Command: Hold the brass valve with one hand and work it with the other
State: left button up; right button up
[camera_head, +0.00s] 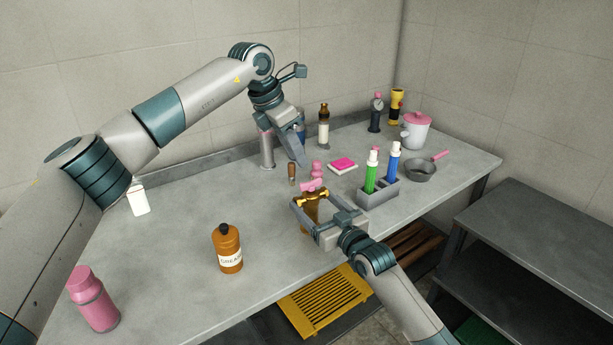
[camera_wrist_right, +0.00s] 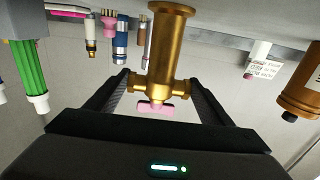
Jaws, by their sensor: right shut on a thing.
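The brass valve (camera_head: 311,209) with a pink handle (camera_head: 311,185) stands upright near the table's front edge. In the right wrist view, which is upside down, the valve body (camera_wrist_right: 170,55) runs from its round flange to the pink handle (camera_wrist_right: 155,106). My right gripper (camera_head: 313,198) is shut on the valve, with one finger on each side of its cross piece below the handle. My left gripper (camera_head: 300,158) hangs above the table behind the valve, apart from it and pointing down. Its fingers overlap from this angle, so their gap is hidden.
A grey holder (camera_head: 378,195) with green and blue bottles stands right of the valve. A brown grease bottle (camera_head: 227,250) stands to the left. Behind are a screwdriver-like handle (camera_head: 291,173), a pink sponge (camera_head: 343,165) and a pan (camera_head: 421,171). The table's middle left is clear.

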aim_at(309, 181)
pick_arm(q)
jog(key=x, duration=0.8)
jog(key=shift+f, duration=0.3)
grip_shut()
